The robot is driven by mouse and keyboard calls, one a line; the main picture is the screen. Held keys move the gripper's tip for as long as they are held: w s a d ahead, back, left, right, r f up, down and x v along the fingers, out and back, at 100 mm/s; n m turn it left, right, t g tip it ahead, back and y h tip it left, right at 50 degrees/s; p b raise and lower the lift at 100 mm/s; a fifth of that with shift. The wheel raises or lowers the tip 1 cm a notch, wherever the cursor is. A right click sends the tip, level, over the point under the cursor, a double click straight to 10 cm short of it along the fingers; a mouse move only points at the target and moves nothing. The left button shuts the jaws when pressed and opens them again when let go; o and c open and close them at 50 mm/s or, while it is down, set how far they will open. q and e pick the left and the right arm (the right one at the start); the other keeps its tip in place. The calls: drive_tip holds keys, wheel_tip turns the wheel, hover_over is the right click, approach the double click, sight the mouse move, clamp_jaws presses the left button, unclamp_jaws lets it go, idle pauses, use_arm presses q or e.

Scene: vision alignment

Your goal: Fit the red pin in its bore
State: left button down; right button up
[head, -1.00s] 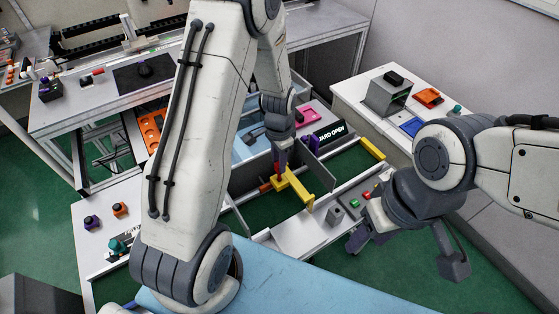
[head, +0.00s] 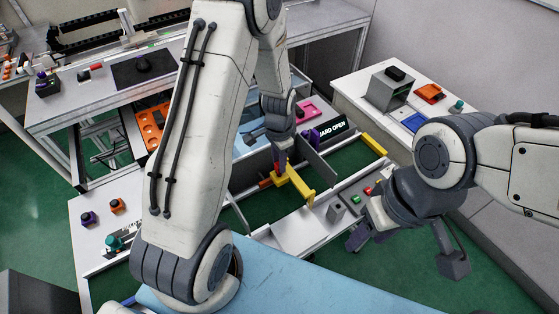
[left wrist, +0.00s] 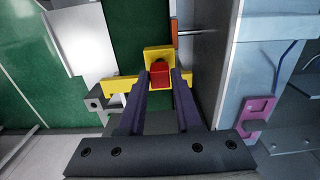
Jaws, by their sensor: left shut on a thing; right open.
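My left gripper (head: 281,163) is shut on the red pin (left wrist: 159,75) and points down at the yellow fixture (head: 298,188). In the left wrist view, the pin shows between the two purple fingertips (left wrist: 160,84), in front of the yellow block of the fixture (left wrist: 158,52). The bore is not visible, and I cannot tell whether the pin's lower end is in it. In the head view, the fingers cover most of the pin. My right gripper (head: 362,232) is open and empty, to the right of the fixture.
A grey upright panel (head: 318,160) and a "GUARD OPEN" sign (head: 334,130) stand close behind the fixture. A control box with red and green buttons (head: 354,199) lies near my right gripper. A light blue surface (head: 290,285) fills the front.

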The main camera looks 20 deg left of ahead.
use_arm(q)
drive_tip(key=shift+f+b, duration=0.6)
drive_tip(key=shift+f, duration=0.35)
drive_tip(key=c, duration=0.5)
unclamp_jaws()
drive_tip(key=shift+r, duration=0.15)
wheel_tip(320, 180, up, 10)
drive_tip(key=shift+r+b, duration=0.15)
drive_tip(key=shift+b, duration=0.6)
